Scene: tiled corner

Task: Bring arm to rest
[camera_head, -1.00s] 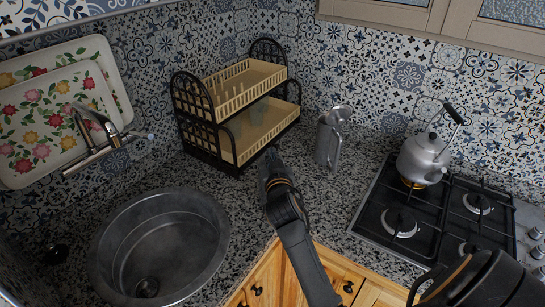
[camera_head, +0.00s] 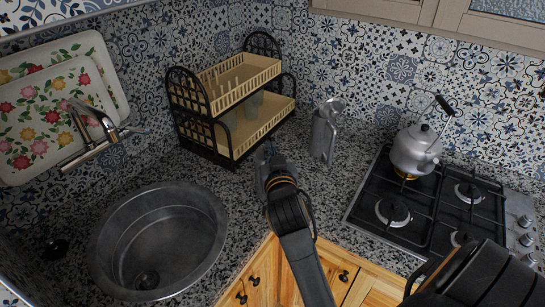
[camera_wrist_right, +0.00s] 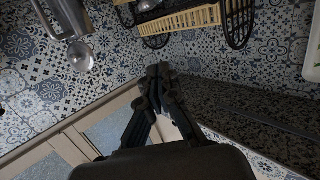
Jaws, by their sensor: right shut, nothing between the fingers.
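My right arm comes in from the bottom of the head view. Its dark right gripper (camera_head: 264,154) is over the counter in front of the rack, shut and empty. In the right wrist view the gripper (camera_wrist_right: 158,72) shows its fingertips together with nothing between them. A metal pitcher (camera_head: 325,132) stands apart from the gripper on its right. My left gripper is not in view.
A two-tier rack (camera_head: 232,135) with glasses inside stands in the corner. A round sink (camera_head: 160,235) and tap (camera_head: 90,140) are left. A kettle (camera_head: 416,150) sits on the gas hob (camera_head: 435,205) at right. Floral trays (camera_head: 50,110) lean on the wall.

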